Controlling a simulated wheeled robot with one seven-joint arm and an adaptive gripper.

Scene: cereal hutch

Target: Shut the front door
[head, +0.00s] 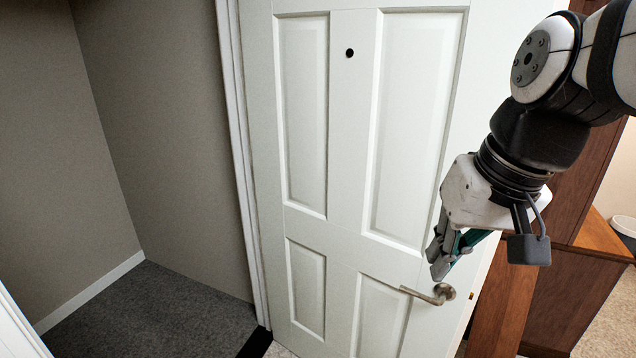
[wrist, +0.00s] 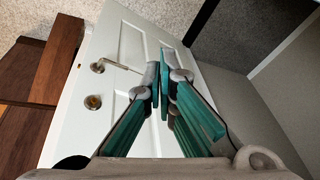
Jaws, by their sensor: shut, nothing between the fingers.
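The white panelled front door (head: 345,200) stands open, swung inward, with the doorway opening to its left in the head view. A lever handle (head: 430,294) sits on its right side, low in the picture. My gripper (head: 437,268) is shut and empty, just above the handle in the head view. In the wrist view the shut fingertips (wrist: 163,88) lie over the door face (wrist: 125,50). The handle (wrist: 115,65) shows left of the fingertips there, with a round lock (wrist: 92,102) nearby. I cannot tell whether the fingers touch the door.
The doorway opens onto dark carpet (head: 150,312) and grey walls (head: 160,120). The white door frame (head: 238,150) runs along the hinge side.

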